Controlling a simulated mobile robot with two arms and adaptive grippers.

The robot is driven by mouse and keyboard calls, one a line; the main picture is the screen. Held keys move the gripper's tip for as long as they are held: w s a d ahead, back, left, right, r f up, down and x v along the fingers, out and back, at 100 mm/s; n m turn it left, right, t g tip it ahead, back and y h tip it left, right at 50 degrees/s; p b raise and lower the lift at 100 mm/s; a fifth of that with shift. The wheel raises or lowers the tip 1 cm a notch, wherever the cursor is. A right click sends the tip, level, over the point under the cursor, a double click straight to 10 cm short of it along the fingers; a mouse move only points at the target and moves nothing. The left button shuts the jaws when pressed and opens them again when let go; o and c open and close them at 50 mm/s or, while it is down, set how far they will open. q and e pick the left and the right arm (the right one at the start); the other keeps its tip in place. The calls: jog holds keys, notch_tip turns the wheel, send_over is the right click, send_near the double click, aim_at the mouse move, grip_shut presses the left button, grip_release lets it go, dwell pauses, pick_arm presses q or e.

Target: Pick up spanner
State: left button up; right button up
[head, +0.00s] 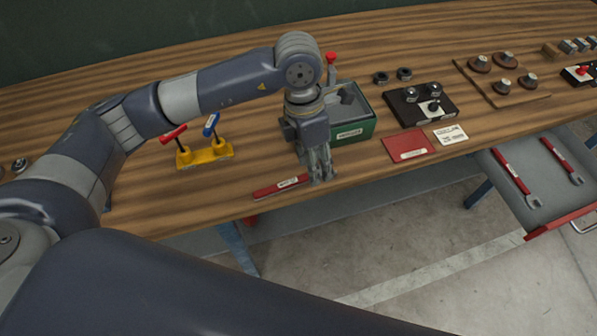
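A red-handled spanner (275,188) with a white label lies along the front edge of the wooden bench. Its right end is hidden at the fingers of my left gripper (322,178). That gripper points down at the bench, with its fingertips at the spanner's right end. I cannot tell whether the fingers are closed on it. Two more red-handled spanners lie in the open drawer at the right: one on the left side (515,178) and one on the right side (562,160). My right gripper is not in view.
A green box (355,133) stands just behind my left gripper. A yellow stand (205,154) with red and blue handles is to the left. A red card (408,145), a black block (420,105) and a wooden board (500,95) with knobs lie to the right. Bare floor is in front.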

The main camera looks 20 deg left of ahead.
pick_arm(q)
jog(key=w+a+y, duration=0.2)
jog(key=a, duration=0.2)
jog(key=p, duration=0.1)
send_over(297, 179)
jog(key=shift+t, duration=0.3)
notch_tip(297, 179, down, 4)
jog(key=shift+d+f, duration=0.1)
jog(key=shift+f, duration=0.3)
notch_tip(297, 179, down, 5)
jog(key=p, duration=0.2)
jog(key=shift+r+p, duration=0.1)
jog(key=shift+p, duration=0.3)
jog(key=shift+f, duration=0.35)
grip_shut()
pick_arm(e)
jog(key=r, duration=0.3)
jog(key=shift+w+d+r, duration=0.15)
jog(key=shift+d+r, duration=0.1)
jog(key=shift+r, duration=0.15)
